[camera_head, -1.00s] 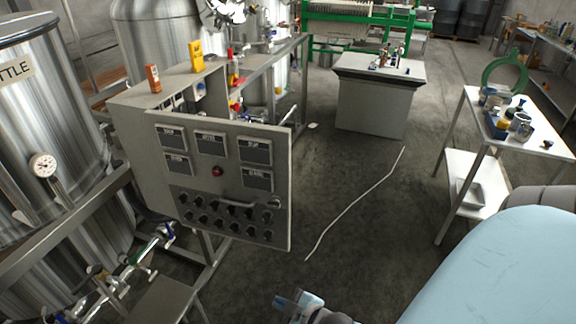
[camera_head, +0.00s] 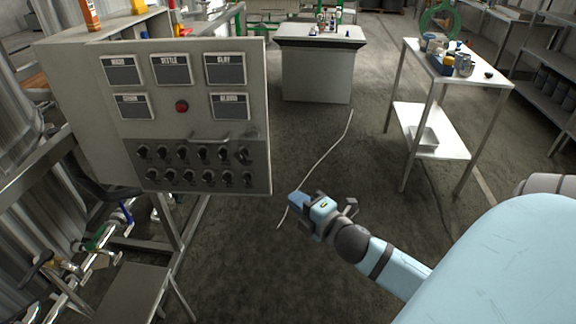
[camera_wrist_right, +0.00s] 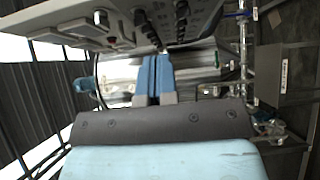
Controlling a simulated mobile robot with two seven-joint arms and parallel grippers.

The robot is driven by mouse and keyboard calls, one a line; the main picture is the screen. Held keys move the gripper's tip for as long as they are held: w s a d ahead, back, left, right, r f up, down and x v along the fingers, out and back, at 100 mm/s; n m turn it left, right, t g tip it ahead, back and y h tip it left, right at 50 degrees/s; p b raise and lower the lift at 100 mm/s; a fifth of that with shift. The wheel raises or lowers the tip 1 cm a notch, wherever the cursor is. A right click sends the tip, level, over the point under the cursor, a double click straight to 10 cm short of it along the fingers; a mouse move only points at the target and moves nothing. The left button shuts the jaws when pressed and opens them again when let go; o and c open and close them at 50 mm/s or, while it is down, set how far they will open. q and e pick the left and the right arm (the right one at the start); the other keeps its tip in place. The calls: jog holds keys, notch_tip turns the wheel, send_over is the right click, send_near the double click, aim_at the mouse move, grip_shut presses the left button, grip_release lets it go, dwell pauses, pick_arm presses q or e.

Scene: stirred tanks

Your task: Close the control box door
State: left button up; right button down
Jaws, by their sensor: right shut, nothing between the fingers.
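The control box door (camera_head: 200,125) is a grey panel with several label plates, a red button (camera_head: 182,106), rows of black knobs and a bar handle (camera_head: 222,137). It stands open, swung out from the control box (camera_head: 72,110), facing me at the left of the head view. My right gripper (camera_head: 300,203) is shut and empty. In the head view it appears to the right of and below the door's free lower corner, apparently apart from it. In the wrist view my closed blue fingers (camera_wrist_right: 154,75) point toward the knobbed panel (camera_wrist_right: 118,18). My left gripper is out of view.
Pipes and valves (camera_head: 95,240) and a metal stand (camera_head: 135,290) lie below left. A pale cable (camera_head: 325,155) lies on the floor. The floor between is open.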

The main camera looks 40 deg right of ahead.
send_near(266, 164)
jog(key=w+a, duration=0.3)
jog(key=w, duration=0.1)
jog(key=shift+w+d, duration=1.35)
jog(key=shift+d, duration=0.15)
